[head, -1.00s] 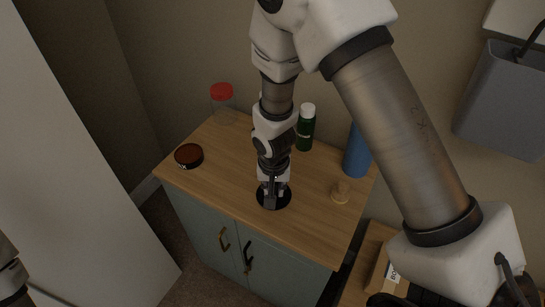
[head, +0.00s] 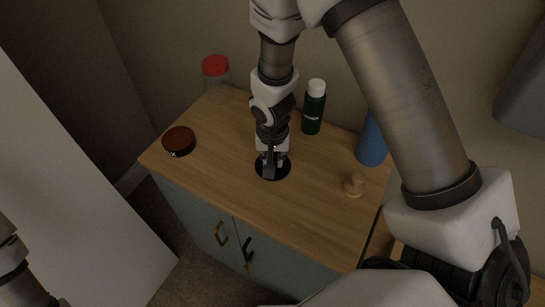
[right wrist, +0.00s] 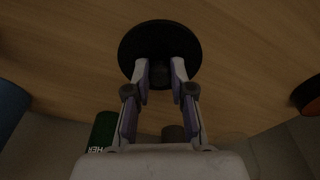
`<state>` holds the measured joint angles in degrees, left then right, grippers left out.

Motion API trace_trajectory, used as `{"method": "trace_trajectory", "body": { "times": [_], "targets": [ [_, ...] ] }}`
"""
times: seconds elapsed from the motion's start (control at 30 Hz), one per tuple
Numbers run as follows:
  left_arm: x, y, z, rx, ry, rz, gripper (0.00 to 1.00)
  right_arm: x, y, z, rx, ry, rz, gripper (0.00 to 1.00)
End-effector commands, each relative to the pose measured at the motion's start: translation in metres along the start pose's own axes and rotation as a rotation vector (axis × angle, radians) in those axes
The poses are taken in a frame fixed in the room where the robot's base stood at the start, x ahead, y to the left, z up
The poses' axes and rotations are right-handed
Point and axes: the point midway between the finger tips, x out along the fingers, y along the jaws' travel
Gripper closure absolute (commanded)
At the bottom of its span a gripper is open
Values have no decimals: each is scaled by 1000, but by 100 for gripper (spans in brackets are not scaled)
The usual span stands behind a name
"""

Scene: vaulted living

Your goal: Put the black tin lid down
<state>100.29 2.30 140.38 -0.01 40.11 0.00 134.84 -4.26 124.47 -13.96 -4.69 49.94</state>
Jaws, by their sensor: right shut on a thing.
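The black tin lid (head: 284,171) is a flat dark disc over the front middle of the wooden cabinet top (head: 215,185). My right gripper (head: 271,165) points down onto it, shut on its middle. In the right wrist view, the two fingertips (right wrist: 160,72) close on a small dark part at the centre of the lid (right wrist: 160,34). The lid looks level and at or very close to the wood; I cannot tell whether it touches. The fingers cover part of the lid. My left arm shows only at the lower left, its gripper out of view.
A round dark tin with a reddish-brown top (head: 179,141) stands at the left. A clear jar with a red lid (head: 215,66), a green bottle (head: 313,112) and a blue cylinder (head: 371,143) stand at the back. A small wooden piece (head: 354,184) is at the right. Bare wood surrounds the lid.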

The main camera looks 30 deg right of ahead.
Motion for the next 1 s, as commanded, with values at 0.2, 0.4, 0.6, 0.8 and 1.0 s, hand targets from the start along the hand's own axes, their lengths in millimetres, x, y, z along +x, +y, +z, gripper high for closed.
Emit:
{"method": "trace_trajectory", "body": {
  "times": [0.2, 0.4, 0.6, 0.8, 1.0],
  "targets": [
    [9, 0, 0, 0, 0, 0, 0, 8, 0, 1, 1, 0, 0, 95],
    [6, 0, 0, 0, 0, 0, 0, 6, 0, 1, 0, 0, 0, 52],
    [4, 0, 0, 0, 0, 0, 0, 3, 0, 0, 0, 0, 0, 52],
    [-27, 0, 0, 0, 0, 0, 0, -32, 0, -2, 1, 2, 0, 52],
    [-46, 0, 0, 0, 0, 0, 0, -81, 0, -2, 2, 4, -1, 52]
  ]
}}
